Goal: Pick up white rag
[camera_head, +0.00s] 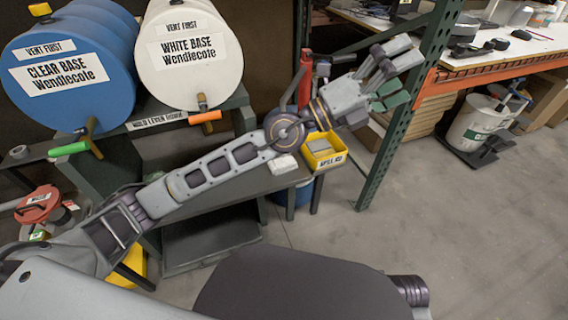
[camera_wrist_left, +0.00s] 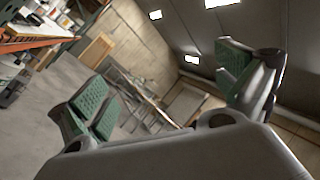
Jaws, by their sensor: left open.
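A small white folded cloth, which looks like the white rag (camera_head: 284,164), lies on the dark bench (camera_head: 232,190) beside a yellow bin, just below my left forearm in the head view. My left gripper (camera_head: 393,82) is open and empty. It is raised above the bench, up and to the right of the rag, near the green rack post. In the left wrist view its green-padded fingers (camera_wrist_left: 165,92) are spread wide apart, facing the room and ceiling, and the rag does not show there. My right gripper is not in view.
A blue drum (camera_head: 70,75) and a white drum (camera_head: 188,50) with taps lie behind the bench. A yellow bin (camera_head: 335,161) stands at the bench's right end. A green rack post (camera_head: 398,135) rises right of it. Open floor (camera_head: 450,230) is at right.

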